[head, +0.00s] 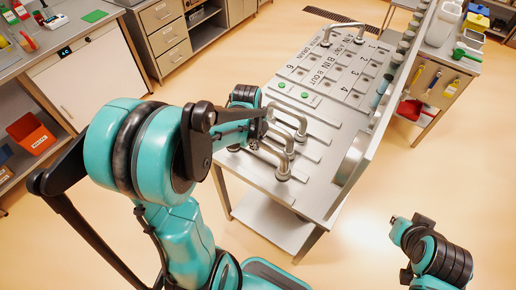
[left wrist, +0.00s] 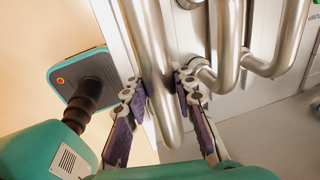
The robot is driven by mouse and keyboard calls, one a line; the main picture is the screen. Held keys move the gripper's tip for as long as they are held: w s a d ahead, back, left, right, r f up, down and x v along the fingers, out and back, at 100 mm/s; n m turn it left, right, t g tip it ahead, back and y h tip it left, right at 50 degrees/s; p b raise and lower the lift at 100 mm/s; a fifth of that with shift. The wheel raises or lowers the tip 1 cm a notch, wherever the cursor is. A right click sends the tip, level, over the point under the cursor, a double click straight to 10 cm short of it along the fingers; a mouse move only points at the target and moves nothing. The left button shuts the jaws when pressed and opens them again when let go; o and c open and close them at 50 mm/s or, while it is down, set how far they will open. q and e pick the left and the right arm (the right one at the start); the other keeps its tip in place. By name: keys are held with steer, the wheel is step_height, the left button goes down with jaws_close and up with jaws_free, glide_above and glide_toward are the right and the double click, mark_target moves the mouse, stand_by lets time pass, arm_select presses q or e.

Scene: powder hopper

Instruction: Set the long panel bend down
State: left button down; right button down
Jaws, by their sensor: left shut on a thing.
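The long panel bend is a shiny steel pipe (left wrist: 150,45) between the two fingers of my left gripper (left wrist: 160,88) in the left wrist view. The fingers are shut on it. In the head view my left gripper (head: 256,143) is over the near end of the steel panel table (head: 240,170). The held bend appears to be the nearest of the bent pipes (head: 274,163) there. Its lower end is low over the panel; I cannot tell whether it touches.
Two more bent pipes (left wrist: 228,50) stand close beside the held one. Another bend (head: 342,26) stands at the panel's far end. Numbered ports and two green buttons (head: 282,85) lie beyond.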

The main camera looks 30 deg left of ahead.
arm_select(q)
step_height(320, 180, down, 4)
steer(key=shift+f+b, duration=0.1)
steer(key=shift+b, duration=0.4)
steer(key=shift+f, duration=0.1)
steer(key=c, duration=1.2)
jaws_free()
